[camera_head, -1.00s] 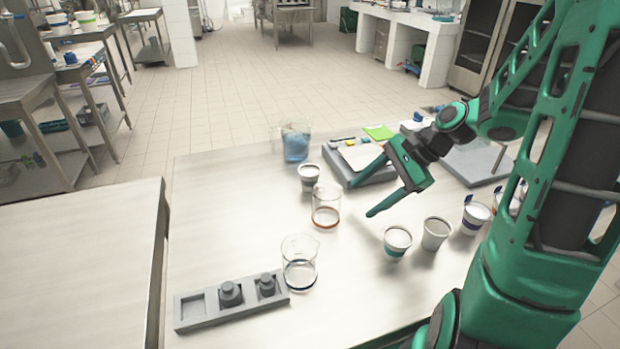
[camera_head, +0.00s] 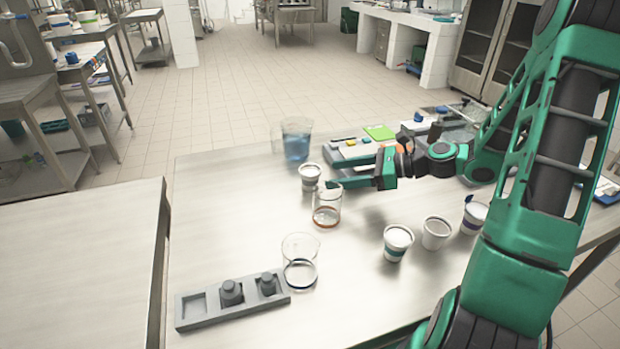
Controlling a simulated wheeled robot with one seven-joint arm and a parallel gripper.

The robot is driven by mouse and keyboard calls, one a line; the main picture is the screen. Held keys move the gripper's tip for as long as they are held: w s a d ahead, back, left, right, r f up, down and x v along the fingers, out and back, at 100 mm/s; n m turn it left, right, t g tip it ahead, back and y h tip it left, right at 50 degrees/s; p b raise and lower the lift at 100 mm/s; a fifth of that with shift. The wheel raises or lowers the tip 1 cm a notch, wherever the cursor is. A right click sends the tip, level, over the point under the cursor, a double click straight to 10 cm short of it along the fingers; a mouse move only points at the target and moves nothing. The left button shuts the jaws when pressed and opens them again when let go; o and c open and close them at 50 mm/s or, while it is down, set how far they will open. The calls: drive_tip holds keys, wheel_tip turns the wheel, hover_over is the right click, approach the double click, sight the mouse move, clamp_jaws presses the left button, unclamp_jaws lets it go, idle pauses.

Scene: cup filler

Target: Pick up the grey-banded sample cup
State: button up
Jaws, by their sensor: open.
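A small white sample cup with a dark grey band (camera_head: 310,178) stands upright toward the back of the steel table, just left of my gripper. My gripper (camera_head: 338,172) is open and empty, with its fingers pointing left toward that cup. The fingertips look close to it but apart from it; the exact gap is hard to tell. The near finger passes over the back rim of a glass beaker with an orange ring (camera_head: 327,208) in the picture. I cannot tell if they touch.
A blue-ringed beaker (camera_head: 299,264) and a grey block with weights (camera_head: 208,316) stand in front. A jug of blue liquid (camera_head: 297,143) is behind. Teal-banded (camera_head: 397,244), plain-looking (camera_head: 436,234) and blue-banded (camera_head: 473,217) cups stand right. A grey tray (camera_head: 352,148) lies behind my gripper.

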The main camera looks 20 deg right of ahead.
sight(319, 175)
drive_tip(key=shift+x, duration=3.15)
drive_tip(key=shift+r, duration=0.15)
drive_tip(key=c, duration=1.1)
